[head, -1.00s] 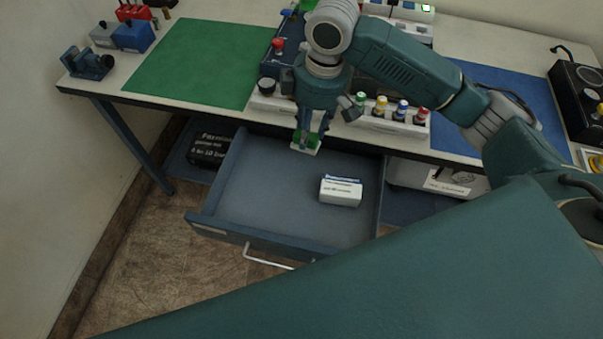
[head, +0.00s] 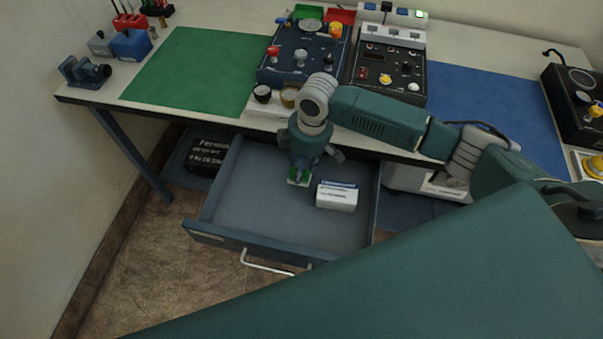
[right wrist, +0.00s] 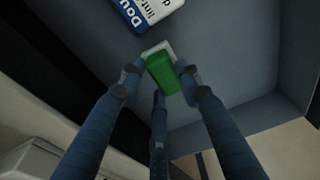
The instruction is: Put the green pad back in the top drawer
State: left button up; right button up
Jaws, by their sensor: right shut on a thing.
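The green pad (head: 299,180), green with a white side, is inside the open top drawer (head: 240,207). My right gripper (head: 301,168) points down into the drawer and is shut on the pad. In the right wrist view the fingers (right wrist: 162,88) close around the pad (right wrist: 166,76) above the grey drawer floor. I cannot tell whether the pad touches the floor. My left gripper is not in view.
A white and blue box (head: 337,197) lies in the drawer just right of the pad. The drawer's left part is bare. The workbench edge (head: 190,113) is behind, with control panels (head: 303,55) and a green mat (head: 195,68) on top.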

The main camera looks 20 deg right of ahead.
aim_at(307, 171)
jog(key=shift+f, duration=1.85)
jog(key=o, duration=1.1)
jog(key=shift+f, duration=0.1)
jog(key=r, duration=0.8)
jog(key=d+r, duration=0.1)
jog(key=r, duration=0.3)
jog(key=shift+s+d+r, duration=0.1)
jog(key=shift+s, duration=0.3)
jog(key=shift+r, duration=0.1)
